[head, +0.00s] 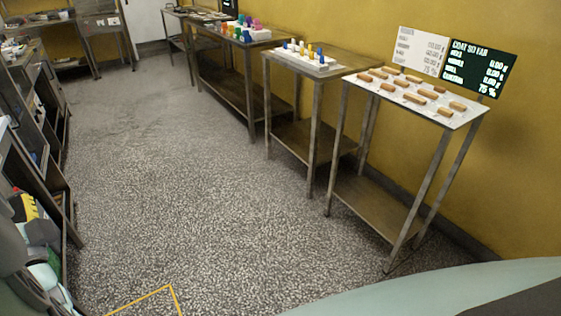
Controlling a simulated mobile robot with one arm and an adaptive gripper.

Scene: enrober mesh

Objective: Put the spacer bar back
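I cannot make out a spacer bar for certain in the head view. Several short brown bars (414,98) lie in rows on a white sheet (461,118) on the nearest steel table at the right. I cannot tell whether any of them is the spacer bar. My gripper is not in view.
Two screens, one white (420,50) and one dark green (480,67), stand behind the bars. A second table holds a white block with blue and yellow pieces (310,52). Coloured items (247,27) stand farther back. Shelves (38,115) line the left. The speckled floor (190,170) between is clear.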

